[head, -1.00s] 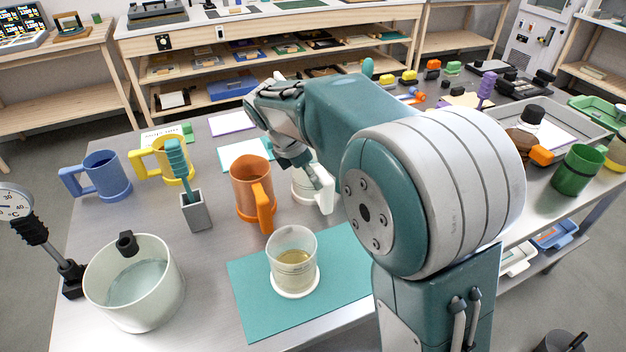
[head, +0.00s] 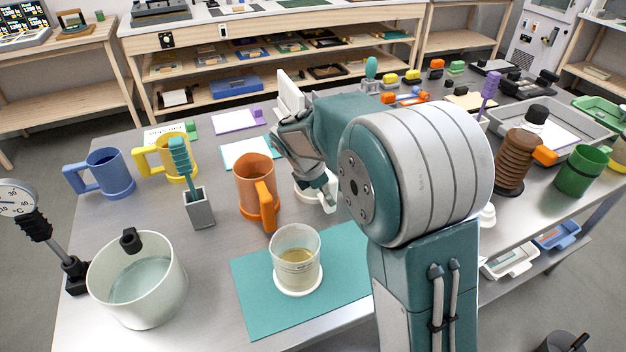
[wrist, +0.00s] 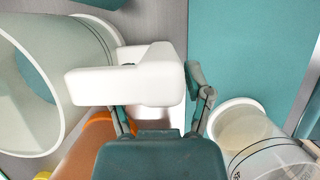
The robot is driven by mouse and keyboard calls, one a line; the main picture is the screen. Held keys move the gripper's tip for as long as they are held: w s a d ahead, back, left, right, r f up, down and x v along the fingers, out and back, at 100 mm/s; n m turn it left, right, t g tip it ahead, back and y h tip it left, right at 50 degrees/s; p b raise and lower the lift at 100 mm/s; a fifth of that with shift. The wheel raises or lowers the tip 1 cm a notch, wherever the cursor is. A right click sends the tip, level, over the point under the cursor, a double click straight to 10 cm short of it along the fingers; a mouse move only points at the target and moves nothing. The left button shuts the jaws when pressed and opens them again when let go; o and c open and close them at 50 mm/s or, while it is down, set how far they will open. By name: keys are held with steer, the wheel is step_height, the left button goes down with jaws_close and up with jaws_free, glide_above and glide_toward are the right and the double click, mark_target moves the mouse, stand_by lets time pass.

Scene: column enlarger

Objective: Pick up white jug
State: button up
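The white jug (head: 305,190) stands on the bench, mostly hidden behind my arm, with its white handle (head: 331,196) toward the right front. In the wrist view, the pale jug body (wrist: 22,85) fills the left side, and its thick white handle (wrist: 120,82) reaches across the middle. My gripper (head: 326,184) is pointed down at the handle. In the wrist view, my gripper's fingers (wrist: 160,98) are on either side of the handle. The left fingertip is hidden under the handle and the right one is close to its edge. I cannot tell whether they press on it.
An orange mug (head: 255,188) stands just left of the jug. A clear beaker with yellowish liquid (head: 296,262) sits on a teal mat (head: 258,310) in front. A brush in a grey holder (head: 200,208), yellow mug (head: 178,158), blue mug (head: 108,175) and white pot (head: 140,290) stand farther left.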

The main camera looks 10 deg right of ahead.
jaws_close()
